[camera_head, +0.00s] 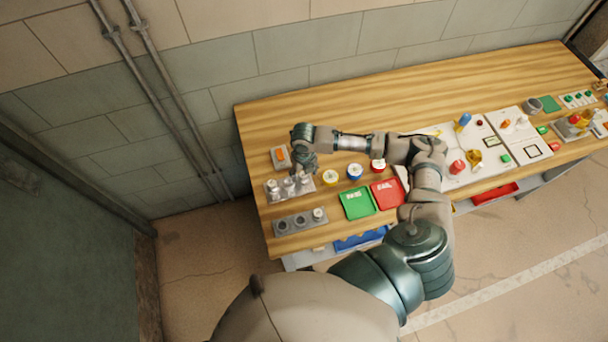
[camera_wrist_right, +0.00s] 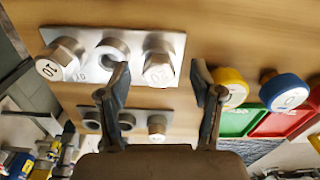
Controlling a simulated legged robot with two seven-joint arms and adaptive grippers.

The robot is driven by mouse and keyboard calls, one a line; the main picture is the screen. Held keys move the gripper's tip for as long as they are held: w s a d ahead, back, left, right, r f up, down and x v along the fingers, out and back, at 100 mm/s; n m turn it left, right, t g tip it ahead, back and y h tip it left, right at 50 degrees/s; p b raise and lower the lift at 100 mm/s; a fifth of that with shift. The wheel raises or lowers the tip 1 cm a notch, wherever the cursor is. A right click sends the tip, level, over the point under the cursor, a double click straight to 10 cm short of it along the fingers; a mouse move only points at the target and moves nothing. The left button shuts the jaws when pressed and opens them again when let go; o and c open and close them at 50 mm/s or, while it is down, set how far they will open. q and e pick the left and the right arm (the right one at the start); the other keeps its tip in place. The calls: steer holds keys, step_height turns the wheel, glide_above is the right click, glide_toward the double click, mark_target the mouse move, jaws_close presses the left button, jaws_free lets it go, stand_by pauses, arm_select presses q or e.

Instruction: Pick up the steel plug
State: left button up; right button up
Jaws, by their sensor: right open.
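Steel plugs with hex heads stand on a grey plate (camera_head: 281,197) at the table's left end. In the wrist view this plate (camera_wrist_right: 88,37) holds a tilted-looking plug marked 10 (camera_wrist_right: 60,60) at left, a round hollow fitting (camera_wrist_right: 112,52) in the middle and another steel plug (camera_wrist_right: 158,68) at right. My right gripper (camera_head: 303,168) is over the plate's right end in the head view. In the wrist view my right gripper (camera_wrist_right: 161,70) is open and empty, with the right plug showing between its fingers. Contact cannot be told. My left gripper is not in view.
A second grey plate (camera_head: 298,226) has two holes and one plug (camera_head: 318,213). Yellow (camera_head: 330,177), blue (camera_head: 355,172) and red (camera_head: 378,165) round caps and green (camera_head: 357,203) and red (camera_head: 388,194) trays lie right. The table's back is clear.

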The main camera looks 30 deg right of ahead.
mark_target(304, 179)
steer(key=shift+f, duration=0.25)
steer(key=shift+r, duration=0.1)
jaws_close()
steer(key=shift+w+r, duration=0.1)
steer(key=shift+r, duration=0.4)
steer(key=shift+s+a+r+b, duration=0.1)
steer(key=shift+s+r+b, duration=0.15)
steer(key=shift+r, duration=0.4)
steer(key=shift+s+a+r+b, duration=0.1)
steer(key=shift+s+r, duration=0.1)
steer(key=shift+r, duration=0.4)
steer(key=s+a+r+b, duration=0.15)
steer(key=s+a, duration=0.45)
steer(key=s, duration=0.7)
steer(key=shift+w+d+f+p, duration=0.25)
steer(key=shift+w+d, duration=0.65)
steer(key=shift+w, duration=1.1)
steer(key=shift+w+d+f+p, duration=0.15)
steer(key=shift+w+d+f, duration=0.25)
steer(key=shift+w+d, duration=1.1)
steer(key=shift+w+d+f+p, duration=0.2)
steer(key=shift+w+d+f, duration=0.15)
steer(key=shift+w, duration=2.2)
